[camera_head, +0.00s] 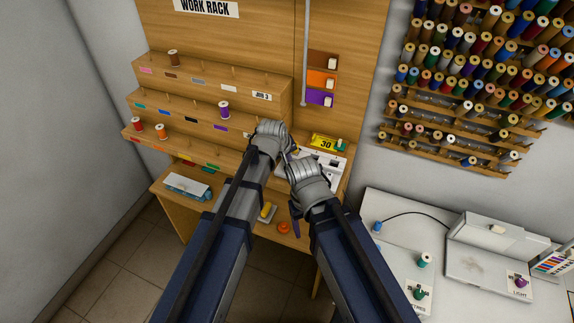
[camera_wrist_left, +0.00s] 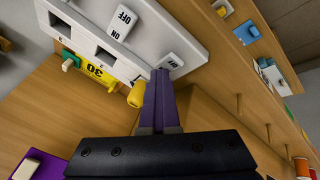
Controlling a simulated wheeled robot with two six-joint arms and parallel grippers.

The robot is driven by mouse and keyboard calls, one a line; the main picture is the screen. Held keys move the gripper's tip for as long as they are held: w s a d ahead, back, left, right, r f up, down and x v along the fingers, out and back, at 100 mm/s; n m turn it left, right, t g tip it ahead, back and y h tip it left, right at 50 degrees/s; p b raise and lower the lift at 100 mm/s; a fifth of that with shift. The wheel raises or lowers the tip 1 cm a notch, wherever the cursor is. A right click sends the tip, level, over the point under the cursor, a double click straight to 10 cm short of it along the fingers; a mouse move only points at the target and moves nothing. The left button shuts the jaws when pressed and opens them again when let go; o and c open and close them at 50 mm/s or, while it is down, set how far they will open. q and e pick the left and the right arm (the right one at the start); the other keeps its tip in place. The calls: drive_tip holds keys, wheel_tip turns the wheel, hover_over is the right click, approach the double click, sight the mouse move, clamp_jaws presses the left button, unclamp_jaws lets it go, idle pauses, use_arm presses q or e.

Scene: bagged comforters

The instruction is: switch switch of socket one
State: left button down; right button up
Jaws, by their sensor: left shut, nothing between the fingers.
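The white socket panel (camera_head: 326,164) is on the work rack's right side, partly hidden by my arms. In the left wrist view the panel (camera_wrist_left: 82,32) is upside down, with dark openings and two white rocker switches: one (camera_wrist_left: 122,22) marked OFF and ON, and another (camera_wrist_left: 171,62) marked ON. I cannot read which is socket one. My left gripper (camera_wrist_left: 160,76) is shut and empty; its purple fingertips overlap the lower edge of the second switch, and contact is unclear.
A yellow tag marked 30 (camera_head: 324,141) and a yellow knob-like piece (camera_wrist_left: 137,94) are close to the panel. Tiered pegs with spools (camera_head: 224,109) stand to the left. A white table (camera_head: 390,255) with a grey case is at the right.

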use_arm(q)
drive_tip(key=shift+s+d+f, duration=0.1)
drive_tip(key=shift+s+f, duration=0.25)
drive_tip(key=shift+s, duration=0.1)
drive_tip(key=shift+r+g+p, duration=0.3)
drive_tip(key=shift+r+p, duration=0.35)
drive_tip(key=shift+p, duration=0.35)
drive_tip(key=p+v, duration=0.2)
drive_tip(key=v, duration=0.1)
drive_tip(key=shift+r+p, duration=0.2)
drive_tip(key=shift+p, duration=0.25)
drive_tip(key=shift+w, duration=0.1)
drive_tip(key=shift+a, duration=0.2)
drive_tip(key=shift+a+r+p, duration=0.1)
drive_tip(key=shift+r+p, duration=0.45)
drive_tip(key=shift+p, duration=0.05)
drive_tip(key=p+v, duration=0.5)
drive_tip(key=v, duration=0.1)
drive_tip(key=shift+s+r+p, duration=0.2)
drive_tip(key=shift+s+p, duration=0.2)
drive_tip(key=shift+s, duration=0.05)
